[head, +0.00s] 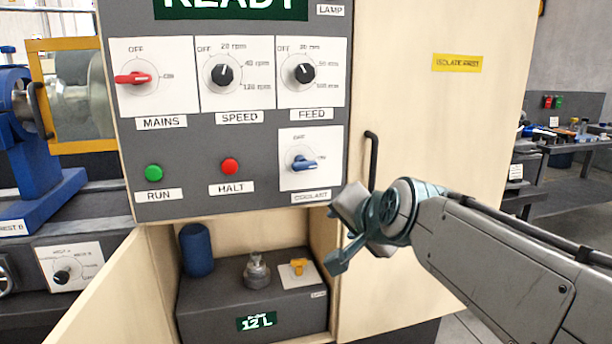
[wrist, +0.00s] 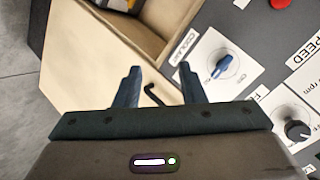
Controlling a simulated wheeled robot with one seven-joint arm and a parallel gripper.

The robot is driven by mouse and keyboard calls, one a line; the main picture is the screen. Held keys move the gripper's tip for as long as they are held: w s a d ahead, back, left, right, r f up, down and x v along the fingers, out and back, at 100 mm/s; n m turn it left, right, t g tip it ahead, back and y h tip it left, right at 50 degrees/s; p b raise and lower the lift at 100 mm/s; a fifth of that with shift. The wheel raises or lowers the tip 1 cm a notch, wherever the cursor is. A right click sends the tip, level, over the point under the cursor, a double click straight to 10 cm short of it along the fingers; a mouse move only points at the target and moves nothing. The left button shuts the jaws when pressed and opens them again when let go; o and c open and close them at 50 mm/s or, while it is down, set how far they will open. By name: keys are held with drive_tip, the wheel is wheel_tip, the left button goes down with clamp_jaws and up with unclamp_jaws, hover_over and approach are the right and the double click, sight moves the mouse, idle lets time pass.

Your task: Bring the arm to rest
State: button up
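My gripper (head: 340,238) is in front of the cabinet, just below and right of the coolant switch (head: 302,163), and apart from it as far as I can tell. In the wrist view my gripper (wrist: 158,82) has its two fingers spread with nothing between them. A black hooked handle (wrist: 153,95) shows beyond the gap between them. The blue coolant switch (wrist: 223,64) is right of the fingers there. My arm reaches in from the right of the head view.
The grey control panel (head: 190,189) has a red mains handle (head: 133,78), speed and feed knobs and run and halt buttons. Below, an open cabinet door (head: 105,297) swings out beside a 12 L tank (head: 215,304). A tall door (head: 440,120) with a black handle (head: 371,160) stands behind my arm.

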drive_tip(key=s+d+n+g+h+p, duration=0.1)
drive_tip(key=s+d+n+g+p, duration=0.1)
drive_tip(key=s+p, duration=0.3)
drive_tip(key=s+d+f+n+g+h+p, duration=0.1)
drive_tip(key=s+d+n+g+p, duration=0.1)
drive_tip(key=s+p, duration=0.4)
drive_tip(key=s+d+n+g+h+p, duration=0.1)
drive_tip(key=s+d+n+g+p, duration=0.2)
drive_tip(key=s+p, duration=0.3)
drive_tip(key=shift+s+d+f+g, duration=0.15)
drive_tip(key=shift+s+d+g, duration=0.05)
drive_tip(key=shift+d+g, duration=0.5)
